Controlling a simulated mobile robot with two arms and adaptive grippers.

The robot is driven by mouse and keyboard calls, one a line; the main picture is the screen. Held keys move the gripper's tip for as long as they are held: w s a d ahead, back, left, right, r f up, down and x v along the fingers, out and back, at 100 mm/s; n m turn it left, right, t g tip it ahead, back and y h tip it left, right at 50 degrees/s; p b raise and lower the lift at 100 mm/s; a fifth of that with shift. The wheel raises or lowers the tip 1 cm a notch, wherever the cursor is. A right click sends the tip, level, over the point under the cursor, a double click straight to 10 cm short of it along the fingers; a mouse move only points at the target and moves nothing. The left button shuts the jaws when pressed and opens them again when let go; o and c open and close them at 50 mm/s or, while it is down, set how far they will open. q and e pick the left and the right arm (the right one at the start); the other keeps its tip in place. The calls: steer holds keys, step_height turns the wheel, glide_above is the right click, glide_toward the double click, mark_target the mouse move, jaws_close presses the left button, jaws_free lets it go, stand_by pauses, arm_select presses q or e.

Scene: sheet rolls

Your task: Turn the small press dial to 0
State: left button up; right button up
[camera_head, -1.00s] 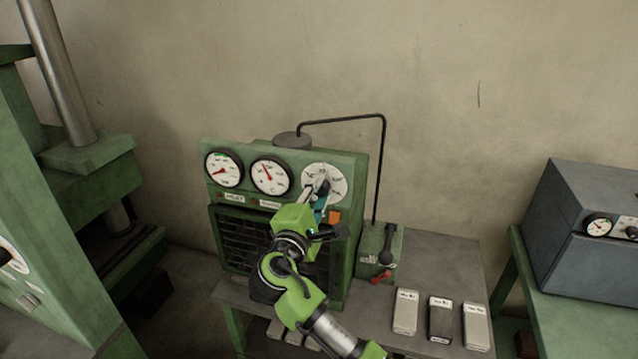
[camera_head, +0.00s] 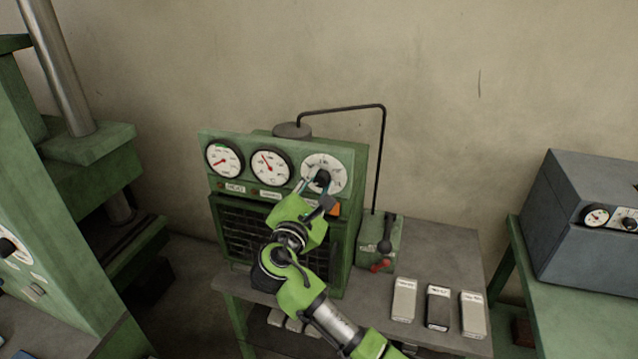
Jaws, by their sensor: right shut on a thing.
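The small press (camera_head: 356,160) is a green box on a grey table, with two round gauges and a white dial (camera_head: 337,163) in a row along its top front. The dial's dark knob (camera_head: 322,178) sits at its middle. My right gripper (camera_head: 317,182) is at the knob, its fingers shut around it. The gripper and wrist come up from below and cover the panel under the dial. The dial's marks are too small to read, so I cannot tell its setting. My left gripper is not in view.
A green lever box (camera_head: 370,235) with a black-knobbed lever and red handle stands right of the press. Several small blocks (camera_head: 438,308) lie on the table (camera_head: 440,255). A grey instrument box (camera_head: 585,225) is far right. A large green press (camera_head: 50,230) stands left.

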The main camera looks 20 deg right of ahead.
steer(key=shift+f, duration=0.1)
steer(key=o, duration=1.1)
steer(key=v, duration=1.2)
